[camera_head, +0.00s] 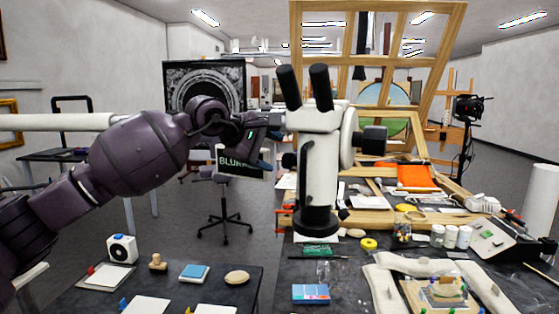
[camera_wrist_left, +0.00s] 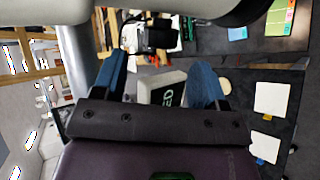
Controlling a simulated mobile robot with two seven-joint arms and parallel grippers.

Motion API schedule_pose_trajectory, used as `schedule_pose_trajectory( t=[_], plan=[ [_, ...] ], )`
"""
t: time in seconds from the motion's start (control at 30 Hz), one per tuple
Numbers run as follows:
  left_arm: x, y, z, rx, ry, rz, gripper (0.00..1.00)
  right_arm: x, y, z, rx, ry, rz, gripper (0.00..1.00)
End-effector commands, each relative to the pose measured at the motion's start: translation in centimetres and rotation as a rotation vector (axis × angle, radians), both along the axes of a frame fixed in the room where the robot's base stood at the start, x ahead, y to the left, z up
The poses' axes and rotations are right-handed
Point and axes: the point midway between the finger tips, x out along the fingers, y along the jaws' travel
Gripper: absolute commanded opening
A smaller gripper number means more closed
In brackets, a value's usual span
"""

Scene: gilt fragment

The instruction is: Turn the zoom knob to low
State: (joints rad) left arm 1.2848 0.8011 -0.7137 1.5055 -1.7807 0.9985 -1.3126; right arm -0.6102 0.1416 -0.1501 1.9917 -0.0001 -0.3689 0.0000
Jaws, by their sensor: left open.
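The white microscope (camera_head: 318,170) with black eyepieces stands upright at the centre of the head view. I cannot tell which is the zoom knob. My left gripper (camera_head: 270,149) is just left of the microscope. In the left wrist view its blue fingers (camera_wrist_left: 160,78) are spread and empty. A black part (camera_wrist_left: 158,35) lies beyond the fingertips, apart from them. My right gripper is in neither view.
The dark bench (camera_head: 345,270) holds a yellow tape roll (camera_head: 369,244), white jars (camera_head: 450,236) and a blue box (camera_head: 311,293). A wooden easel frame (camera_head: 297,45) rises behind.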

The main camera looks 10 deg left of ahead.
Motion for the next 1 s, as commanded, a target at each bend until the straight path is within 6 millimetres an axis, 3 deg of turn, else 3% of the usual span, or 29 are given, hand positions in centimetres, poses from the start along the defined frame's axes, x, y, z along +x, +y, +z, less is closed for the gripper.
schedule_pose_trajectory(
  t=[0.23, 0.53, 0.87, 1.0],
  plan=[
    [-2.5, 2.7, 2.1, 0.002, -0.001, 0.001, 0.66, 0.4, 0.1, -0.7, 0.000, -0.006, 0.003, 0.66],
    [-3.8, 3.9, 3.3, 0.001, 0.000, -0.002, 0.66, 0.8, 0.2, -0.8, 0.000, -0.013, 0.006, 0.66],
    [-3.8, 3.8, 3.1, -0.005, 0.008, -0.003, 0.66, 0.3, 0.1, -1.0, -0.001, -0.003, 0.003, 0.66],
    [-4.1, 2.9, 0.7, -0.087, 0.080, -0.020, 0.66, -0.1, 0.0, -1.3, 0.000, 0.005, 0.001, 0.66]
  ],
)
